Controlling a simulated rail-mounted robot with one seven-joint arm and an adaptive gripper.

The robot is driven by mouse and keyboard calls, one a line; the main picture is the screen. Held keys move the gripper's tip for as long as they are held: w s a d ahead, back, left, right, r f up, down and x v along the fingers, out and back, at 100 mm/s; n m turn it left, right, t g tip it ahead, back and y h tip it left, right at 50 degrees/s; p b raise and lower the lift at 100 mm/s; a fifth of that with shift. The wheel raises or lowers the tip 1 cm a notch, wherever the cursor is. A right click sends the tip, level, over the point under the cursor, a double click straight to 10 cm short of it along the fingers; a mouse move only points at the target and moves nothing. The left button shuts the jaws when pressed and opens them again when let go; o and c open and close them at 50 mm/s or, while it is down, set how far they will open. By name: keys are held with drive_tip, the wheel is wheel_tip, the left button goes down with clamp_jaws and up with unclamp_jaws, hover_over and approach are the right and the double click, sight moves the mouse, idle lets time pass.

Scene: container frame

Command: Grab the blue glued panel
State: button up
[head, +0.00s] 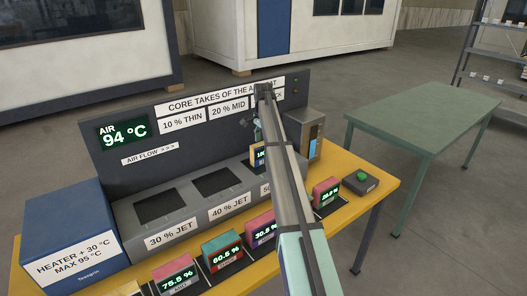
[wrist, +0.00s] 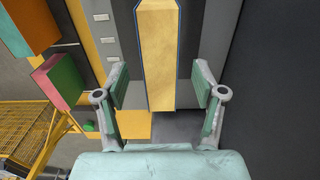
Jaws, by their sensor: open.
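The blue glued panel appears in the wrist view as a yellow block with thin blue edges (wrist: 160,50), seen from above. In the head view, a small yellow and blue piece (head: 257,157), which looks like the same panel, stands at the third jet place, partly hidden by my arm. My gripper (wrist: 160,92) is open, with one green-padded finger on each side of the yellow block. Gaps show between the block and both fingers, so it is not held. In the head view my gripper (head: 256,131) is small, just above that piece.
The dark panel board (head: 115,165) rises behind the jet box (head: 235,182). A blue heater box (head: 70,225) stands left. Several coloured blocks with displays, including a red one (head: 326,189), line the front of the yellow table (head: 375,195). A green table (head: 420,110) is at right.

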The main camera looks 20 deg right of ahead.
drive_tip(key=shift+f+p, duration=1.5)
drive_tip(key=shift+f, duration=2.45)
clamp_jaws()
